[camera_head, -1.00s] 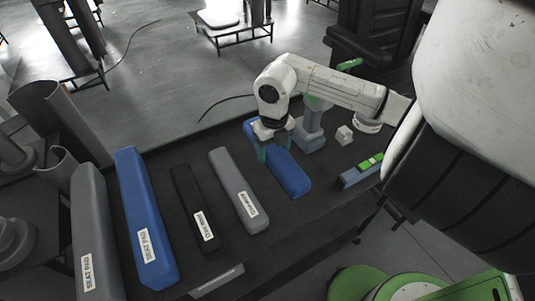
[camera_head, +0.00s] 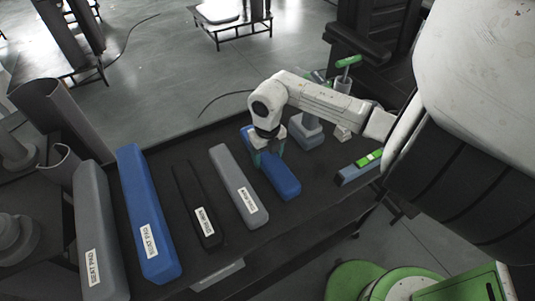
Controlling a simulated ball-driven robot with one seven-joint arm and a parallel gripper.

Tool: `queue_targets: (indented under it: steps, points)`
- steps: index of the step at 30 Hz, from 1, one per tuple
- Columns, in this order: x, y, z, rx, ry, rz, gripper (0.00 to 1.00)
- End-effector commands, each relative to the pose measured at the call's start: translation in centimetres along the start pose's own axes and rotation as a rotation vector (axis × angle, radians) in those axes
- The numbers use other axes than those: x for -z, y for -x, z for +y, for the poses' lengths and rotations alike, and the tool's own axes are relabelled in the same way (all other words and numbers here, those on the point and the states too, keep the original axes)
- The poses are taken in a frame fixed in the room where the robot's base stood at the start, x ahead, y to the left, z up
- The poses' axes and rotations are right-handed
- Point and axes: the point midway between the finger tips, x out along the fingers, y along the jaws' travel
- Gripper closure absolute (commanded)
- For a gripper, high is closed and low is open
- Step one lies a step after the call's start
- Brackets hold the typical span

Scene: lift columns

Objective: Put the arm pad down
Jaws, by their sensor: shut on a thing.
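My gripper (camera_head: 268,158) is shut on a short blue pad (camera_head: 284,178), which I take to be the arm pad. The gripper grips it across its width near the middle. No label shows on this pad. It lies level, low over or on the dark table (camera_head: 296,220); I cannot tell whether its underside touches. A grey pad (camera_head: 235,180) with a white label lies just to its left, apart from it. A thin black pad (camera_head: 193,195) with a label lies further left.
A long blue pad (camera_head: 145,210) and a long grey pad (camera_head: 95,225), both labelled seat pad, lie at the left. A grey block (camera_head: 307,133) stands behind the held pad. A blue and green level-like tool (camera_head: 360,168) lies at the right. The front right tabletop is clear.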

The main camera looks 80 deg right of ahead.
Motion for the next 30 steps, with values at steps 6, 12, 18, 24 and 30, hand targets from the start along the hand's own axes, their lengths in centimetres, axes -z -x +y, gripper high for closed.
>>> queue_targets:
  steps: [6,12,18,24,30]
  points:
    - [0.0,0.0,0.0,0.000,0.000,0.000,0.12]
    - [0.0,0.0,0.0,0.000,0.000,0.000,0.06]
    - [0.0,0.5,0.0,-0.001,-0.001,0.000,0.06]
    - [-0.1,3.2,-0.1,0.004,0.004,-0.004,0.06]
    - [-0.1,7.4,-0.1,0.003,0.004,-0.004,0.06]
